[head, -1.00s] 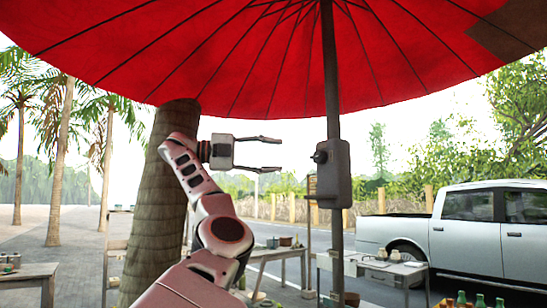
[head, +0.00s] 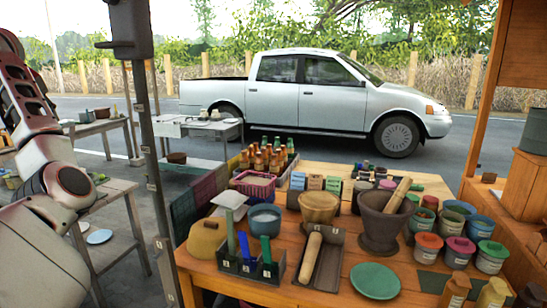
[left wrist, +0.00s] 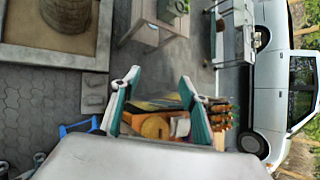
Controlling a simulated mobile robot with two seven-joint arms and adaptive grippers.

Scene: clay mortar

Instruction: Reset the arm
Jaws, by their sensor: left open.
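My left arm stands raised at the left edge of the head view, and its gripper is out of that view. In the left wrist view, my left gripper (left wrist: 160,78) is open and empty, with its two green-lined fingers apart. It is in the air, with paving and a distant stall counter behind it. A dark clay mortar (head: 380,224) with a wooden pestle (head: 398,195) leaning in it stands on the wooden counter (head: 325,173). My right gripper is not in view.
A dark pole (head: 147,130) stands just right of my left arm. The counter holds a black tray (head: 320,262), a green plate (head: 375,281), a wooden bowl (head: 319,208), several jars and bottles. A silver pickup (head: 310,90) is parked behind. Side tables stand at the left.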

